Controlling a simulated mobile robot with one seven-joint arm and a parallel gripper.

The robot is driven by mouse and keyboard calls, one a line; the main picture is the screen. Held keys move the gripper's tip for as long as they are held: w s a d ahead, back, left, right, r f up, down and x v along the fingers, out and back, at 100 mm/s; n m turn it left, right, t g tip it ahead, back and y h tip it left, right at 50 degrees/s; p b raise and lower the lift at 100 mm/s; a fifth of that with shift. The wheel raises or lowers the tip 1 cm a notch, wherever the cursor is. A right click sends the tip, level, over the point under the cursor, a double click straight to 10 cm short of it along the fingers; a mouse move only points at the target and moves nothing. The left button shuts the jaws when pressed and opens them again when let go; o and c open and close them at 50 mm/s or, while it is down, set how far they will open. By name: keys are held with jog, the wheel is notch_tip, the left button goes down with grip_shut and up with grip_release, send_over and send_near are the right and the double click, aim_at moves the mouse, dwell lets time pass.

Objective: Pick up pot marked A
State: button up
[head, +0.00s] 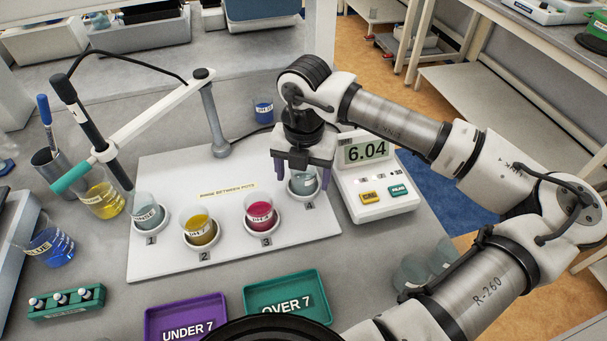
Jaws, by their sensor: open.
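Several small clear pots stand in round holders on a white board (243,238). I cannot read a letter A on any of them. A pale pot (147,214) is at 1, a yellow one (199,229) at 2 and a pink one (260,215) at 3. A pale blue-grey pot (303,184) is at 4, partly hidden by my gripper. My gripper (301,174) points down over the pot at 4, open, with a finger on either side of it. I cannot tell whether the fingers touch it.
A meter reading 6.04 (372,190) stands close to the right of position 4. A probe stand (214,120) with a slanting arm is behind and left. Purple "UNDER 7" (187,322) and green "OVER 7" (288,297) trays lie in front. Yellow (103,201) and blue (52,247) beakers stand left.

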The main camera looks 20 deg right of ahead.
jog(key=c, duration=1.2)
jog(key=shift+o, duration=0.2)
jog(key=shift+r, duration=0.15)
